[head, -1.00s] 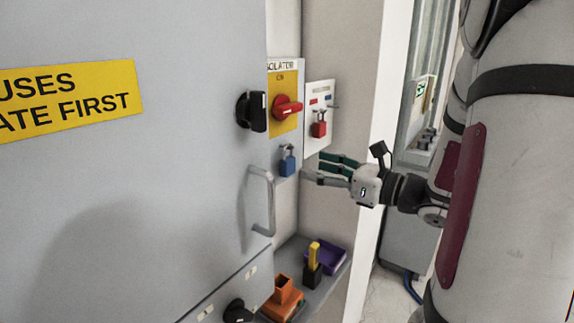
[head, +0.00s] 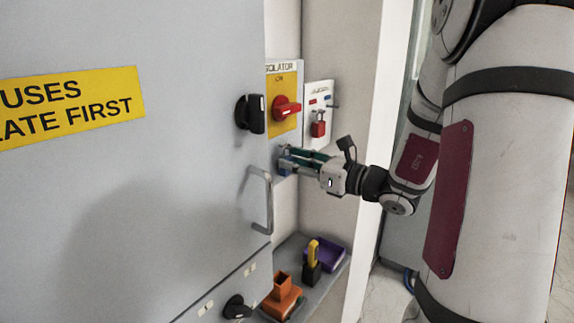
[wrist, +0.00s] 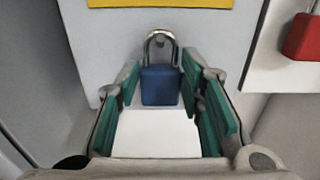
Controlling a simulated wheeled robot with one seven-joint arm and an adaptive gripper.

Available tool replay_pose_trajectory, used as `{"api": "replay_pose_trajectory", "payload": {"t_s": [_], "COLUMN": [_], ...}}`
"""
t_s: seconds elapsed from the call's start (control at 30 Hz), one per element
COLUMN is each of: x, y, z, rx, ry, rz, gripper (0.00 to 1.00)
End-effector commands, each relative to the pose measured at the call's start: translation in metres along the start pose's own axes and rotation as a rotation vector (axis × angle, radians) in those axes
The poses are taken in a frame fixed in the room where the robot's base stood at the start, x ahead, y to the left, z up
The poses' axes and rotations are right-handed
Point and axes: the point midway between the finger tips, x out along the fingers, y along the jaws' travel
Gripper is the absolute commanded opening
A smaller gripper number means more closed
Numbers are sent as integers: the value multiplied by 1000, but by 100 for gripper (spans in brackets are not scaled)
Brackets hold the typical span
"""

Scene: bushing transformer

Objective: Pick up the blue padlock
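The blue padlock (wrist: 160,86) hangs upright by its metal shackle on the grey panel, below the yellow isolator plate. In the wrist view it sits between the far ends of my gripper's green-padded fingers (wrist: 160,95). The fingers are apart, with a gap visible on each side of the padlock body. In the head view my gripper (head: 286,162) reaches left to the panel, and its fingers hide most of the padlock.
A red rotary switch (head: 287,107) is above, and a red padlock (head: 318,125) hangs on a white board to the right. A door handle (head: 262,200) is close on the left. Below, a shelf holds an orange holder (head: 282,298), a black-and-yellow item (head: 312,262) and a purple tray (head: 331,254).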

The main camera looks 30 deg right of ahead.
Motion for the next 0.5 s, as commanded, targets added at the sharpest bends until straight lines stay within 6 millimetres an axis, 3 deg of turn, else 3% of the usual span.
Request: {"api": "replay_pose_trajectory", "payload": {"t_s": [0.03, 0.1, 0.5], "x": [0, 0, 0], "y": [0, 0, 0], "z": [0, 0, 4], "rx": [0, 0, -2], "ry": [0, 0, -1], "rz": [0, 0, 0], "gripper": [16, 3, 3]}}
